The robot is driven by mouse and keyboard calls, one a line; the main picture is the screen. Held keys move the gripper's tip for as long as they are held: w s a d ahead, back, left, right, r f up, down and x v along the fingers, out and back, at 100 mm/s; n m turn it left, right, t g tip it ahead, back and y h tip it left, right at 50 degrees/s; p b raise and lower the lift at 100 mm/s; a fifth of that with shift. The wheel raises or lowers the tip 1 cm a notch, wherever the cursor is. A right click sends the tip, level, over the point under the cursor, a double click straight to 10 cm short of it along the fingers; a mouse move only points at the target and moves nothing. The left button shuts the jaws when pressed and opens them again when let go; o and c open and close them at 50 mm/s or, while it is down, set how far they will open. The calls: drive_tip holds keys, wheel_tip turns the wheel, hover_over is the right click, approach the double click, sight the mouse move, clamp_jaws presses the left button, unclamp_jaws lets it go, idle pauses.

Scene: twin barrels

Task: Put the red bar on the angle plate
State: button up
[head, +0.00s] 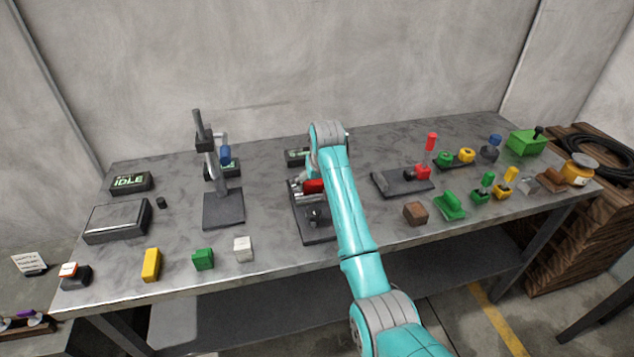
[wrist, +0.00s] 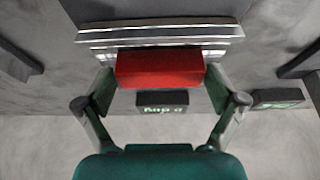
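The red bar (wrist: 160,69) lies crosswise between the two fingers of my gripper (wrist: 160,88) in the wrist view. The fingers meet its two ends, so my gripper is shut on it. A silvery stepped metal piece (wrist: 160,36), which looks like the angle plate, is right beside the bar; I cannot tell whether they touch. In the head view the red bar (head: 314,186) shows just left of my teal arm, over a dark base (head: 318,232) with metal parts. My arm hides the gripper and part of this fixture there.
A dark stand with a post (head: 222,208) is to the left. Another dark plate (head: 392,184) with a red-ended piece is to the right. A brown block (head: 415,213), a white block (head: 243,249) and a green block (head: 203,259) stand near the front. The table between the fixtures is clear.

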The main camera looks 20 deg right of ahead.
idle(0.3)
drive_tip(key=v, duration=1.2)
drive_tip(key=shift+r, duration=0.2)
